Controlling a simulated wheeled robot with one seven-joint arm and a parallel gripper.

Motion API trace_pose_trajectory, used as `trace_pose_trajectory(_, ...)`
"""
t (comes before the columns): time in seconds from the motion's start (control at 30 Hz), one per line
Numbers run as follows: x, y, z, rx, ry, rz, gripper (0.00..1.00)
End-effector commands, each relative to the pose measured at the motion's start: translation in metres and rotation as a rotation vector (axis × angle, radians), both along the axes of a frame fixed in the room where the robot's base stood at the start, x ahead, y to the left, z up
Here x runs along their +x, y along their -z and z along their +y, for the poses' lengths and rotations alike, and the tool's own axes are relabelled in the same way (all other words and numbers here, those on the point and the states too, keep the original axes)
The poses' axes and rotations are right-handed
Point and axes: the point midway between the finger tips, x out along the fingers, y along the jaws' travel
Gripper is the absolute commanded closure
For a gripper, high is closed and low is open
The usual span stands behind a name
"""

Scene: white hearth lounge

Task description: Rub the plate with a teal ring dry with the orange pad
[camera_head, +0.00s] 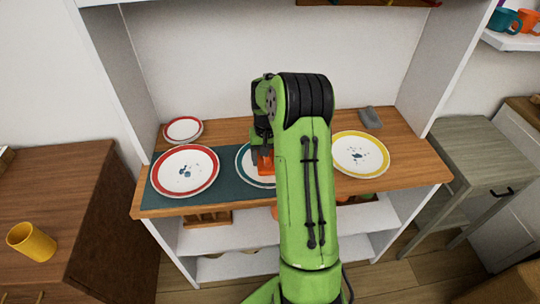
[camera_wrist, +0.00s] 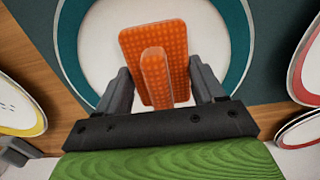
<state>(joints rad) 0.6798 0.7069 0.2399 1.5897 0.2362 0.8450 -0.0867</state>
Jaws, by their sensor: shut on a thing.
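The plate with a teal ring (camera_head: 245,166) lies on the teal mat, mostly hidden behind my arm in the head view. In the wrist view its teal rim (camera_wrist: 68,38) and white middle show, with no wet marks on the part I can see. The orange pad (camera_head: 265,164) is in my gripper, over that plate. In the wrist view the pad (camera_wrist: 130,48) has a dotted flat face and an upright grip. My gripper (camera_wrist: 157,85) is shut on this grip. I cannot tell whether the pad touches the plate.
A red-rimmed plate (camera_head: 186,171) with dark wet marks lies to the left on the mat (camera_head: 228,186). A yellow-rimmed plate (camera_head: 360,153), also marked, lies to the right. Small red-rimmed plates (camera_head: 183,129) and a grey block (camera_head: 370,117) stand behind. Shelf walls enclose both sides.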

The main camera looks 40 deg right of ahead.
Motion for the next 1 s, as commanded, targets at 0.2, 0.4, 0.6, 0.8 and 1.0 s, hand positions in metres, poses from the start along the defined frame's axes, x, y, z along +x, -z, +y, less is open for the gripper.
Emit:
trace_pose_trajectory(0.2,0.002,-0.026,0.005,-0.001,-0.003,-0.003,0.60)
trace_pose_trajectory(0.4,0.003,-0.042,0.009,0.001,-0.006,-0.001,0.60)
trace_pose_trajectory(0.6,0.004,-0.060,0.012,0.001,-0.007,0.000,0.60)
trace_pose_trajectory(0.8,0.005,-0.077,0.015,0.001,-0.009,0.000,0.60)
trace_pose_trajectory(1.0,0.005,-0.082,0.016,0.001,-0.010,0.000,0.60)
